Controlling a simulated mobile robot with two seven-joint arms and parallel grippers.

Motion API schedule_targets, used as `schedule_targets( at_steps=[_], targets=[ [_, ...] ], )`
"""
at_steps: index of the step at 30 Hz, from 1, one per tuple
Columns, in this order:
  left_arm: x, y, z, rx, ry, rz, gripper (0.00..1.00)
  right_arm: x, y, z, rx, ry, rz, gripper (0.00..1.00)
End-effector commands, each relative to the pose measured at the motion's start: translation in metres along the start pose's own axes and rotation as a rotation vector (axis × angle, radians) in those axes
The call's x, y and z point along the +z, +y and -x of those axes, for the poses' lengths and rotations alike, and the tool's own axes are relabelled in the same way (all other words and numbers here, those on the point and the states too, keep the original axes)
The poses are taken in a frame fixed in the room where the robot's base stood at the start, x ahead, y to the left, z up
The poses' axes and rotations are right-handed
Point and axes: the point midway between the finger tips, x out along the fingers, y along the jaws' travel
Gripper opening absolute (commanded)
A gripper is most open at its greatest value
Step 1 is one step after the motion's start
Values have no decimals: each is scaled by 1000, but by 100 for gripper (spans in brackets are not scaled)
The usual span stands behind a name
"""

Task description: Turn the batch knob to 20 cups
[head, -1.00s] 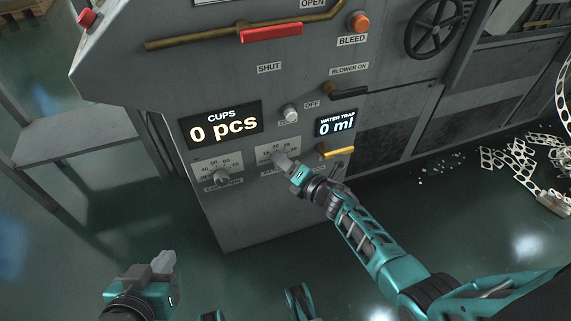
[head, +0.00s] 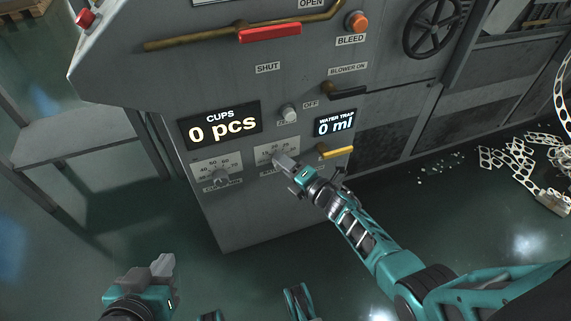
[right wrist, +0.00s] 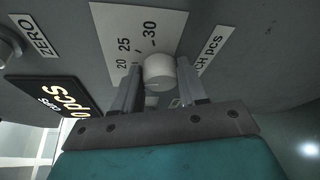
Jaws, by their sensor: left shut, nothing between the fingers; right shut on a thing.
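The batch knob (right wrist: 158,71) is a pale round knob between the fingers of my right gripper in the right wrist view. Its dial plate (right wrist: 128,22) shows 20, 25 and 30; I cannot tell where the knob points. In the head view my right gripper (head: 279,160) is shut on the knob and hides most of it, in front of the batch dial plate (head: 289,146). My left gripper (head: 163,264) is shut and empty at the lower left, away from the panel.
The cups display (head: 221,126) reads 0 pcs. A second knob (head: 220,176) is left of the batch dial. The zero knob (head: 289,112), water trap display (head: 336,123) and a yellow lever (head: 337,152) are close by. Free floor lies in front.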

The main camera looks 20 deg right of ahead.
Motion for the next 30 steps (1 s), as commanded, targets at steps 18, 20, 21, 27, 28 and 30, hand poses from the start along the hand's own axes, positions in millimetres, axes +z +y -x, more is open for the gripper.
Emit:
schedule_targets(
  at_steps=[18,20,21,27,28,30],
  targets=[
    [-4,0,1,0,4,-1,0,0,1,6,-1,1,1,68],
    [-8,0,3,-1,7,-1,0,0,1,13,-3,1,1,68],
    [-11,0,4,-2,9,-1,0,0,2,19,-3,1,2,68],
    [-20,-2,10,-12,20,-1,0,0,2,63,-5,2,2,68],
    [-20,-3,10,-14,18,-1,0,0,2,70,-5,2,2,68],
    [-20,-5,12,-19,16,-2,0,0,2,85,-5,2,1,68]
  ],
)
